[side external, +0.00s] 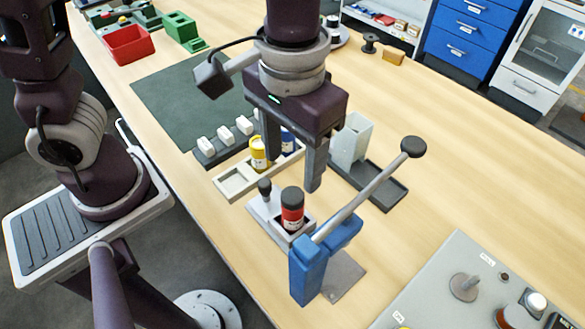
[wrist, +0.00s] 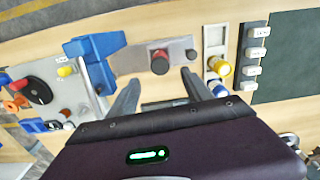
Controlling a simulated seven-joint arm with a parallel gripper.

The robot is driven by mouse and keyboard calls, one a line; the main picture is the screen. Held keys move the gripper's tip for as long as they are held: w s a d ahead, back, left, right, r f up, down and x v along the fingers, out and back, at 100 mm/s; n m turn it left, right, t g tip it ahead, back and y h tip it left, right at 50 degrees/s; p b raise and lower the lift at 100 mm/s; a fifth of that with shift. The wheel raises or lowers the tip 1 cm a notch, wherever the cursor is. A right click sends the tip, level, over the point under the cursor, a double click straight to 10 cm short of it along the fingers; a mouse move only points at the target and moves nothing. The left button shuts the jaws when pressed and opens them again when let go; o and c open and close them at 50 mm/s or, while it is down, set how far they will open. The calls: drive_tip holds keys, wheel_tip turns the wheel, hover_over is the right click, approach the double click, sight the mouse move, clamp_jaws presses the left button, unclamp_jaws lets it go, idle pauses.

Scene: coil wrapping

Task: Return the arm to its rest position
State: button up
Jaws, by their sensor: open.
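My gripper (side external: 293,178) hangs over the middle of the bench, pointing down, with its two dark fingers apart and nothing between them. In the wrist view its fingers (wrist: 161,80) are also spread and empty. A red spool-like cylinder with a dark top (side external: 291,210) stands upright in a light grey fixture (side external: 262,208), below and in front of the gripper. It also shows in the wrist view (wrist: 159,62), just beyond the fingertips. The gripper is apart from it.
A blue lever press (side external: 309,268) with a raised handle (side external: 411,147) stands close by. A pale tray (side external: 234,182) holds yellow (side external: 259,155) and blue (side external: 288,140) cylinders. A white box (side external: 351,141) stands on a dark tray (side external: 388,194).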

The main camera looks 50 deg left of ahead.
drive_tip(key=s+a+r+t, duration=0.2)
drive_tip(key=s+a+r, duration=0.1)
drive_tip(key=a, duration=0.5)
drive_tip(key=s+a+r+t, duration=0.3)
drive_tip(key=s+a+r, duration=0.1)
drive_tip(key=a, duration=0.4)
drive_tip(key=shift+a+r+m+t, duration=0.2)
drive_tip(key=shift+r+m+t, duration=0.1)
drive_tip(key=shift+m, duration=0.1)
